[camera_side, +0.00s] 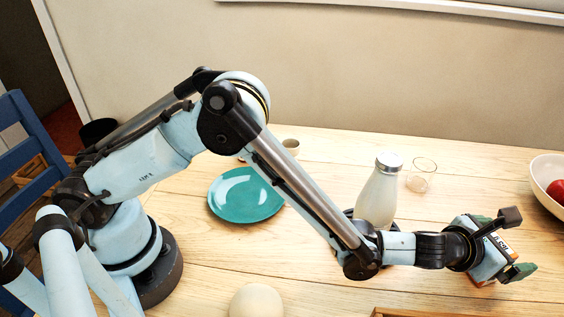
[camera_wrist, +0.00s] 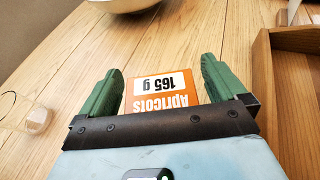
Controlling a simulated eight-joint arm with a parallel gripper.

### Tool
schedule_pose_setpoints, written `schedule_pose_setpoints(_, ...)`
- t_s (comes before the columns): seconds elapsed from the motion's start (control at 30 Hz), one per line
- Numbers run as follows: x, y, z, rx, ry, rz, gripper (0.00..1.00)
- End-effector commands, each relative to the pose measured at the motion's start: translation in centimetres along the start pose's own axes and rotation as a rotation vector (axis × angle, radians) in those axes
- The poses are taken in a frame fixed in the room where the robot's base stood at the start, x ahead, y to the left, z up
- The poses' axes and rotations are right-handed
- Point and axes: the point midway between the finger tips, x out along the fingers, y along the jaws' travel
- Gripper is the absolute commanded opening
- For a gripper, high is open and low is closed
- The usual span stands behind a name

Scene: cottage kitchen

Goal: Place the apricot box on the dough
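The apricot box (camera_wrist: 165,92), orange with a white label, lies between the fingers of my gripper (camera_wrist: 160,75) in the wrist view. Its print reads upside down there. In the side view the box (camera_side: 504,249) shows partly behind my gripper (camera_side: 515,245) at the right. The two green fingers are spread wide around the box. A gap shows between the box and the right finger in the wrist view; the left finger is very near it. The dough (camera_side: 257,302), a pale round ball, sits at the bottom edge of the side view, far left of my gripper.
A milk bottle (camera_side: 377,195) and a glass (camera_side: 421,176) stand behind my forearm. A teal plate (camera_side: 246,196) lies at middle left. A white bowl (camera_side: 547,172) with red fruit is at the far right. A wooden tray (camera_wrist: 264,95) is right of my gripper in the wrist view.

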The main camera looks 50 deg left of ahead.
Motion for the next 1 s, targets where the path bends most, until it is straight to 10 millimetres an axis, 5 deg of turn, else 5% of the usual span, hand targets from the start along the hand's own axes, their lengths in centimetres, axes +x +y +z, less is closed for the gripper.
schedule_pose_setpoints(0.37, -0.7, 0.0, 0.3, 0.001, 0.0, -0.001, 0.98)
schedule_pose_setpoints(1.0, -10.9, -0.1, 0.3, 0.0, 0.001, -0.001, 0.98)
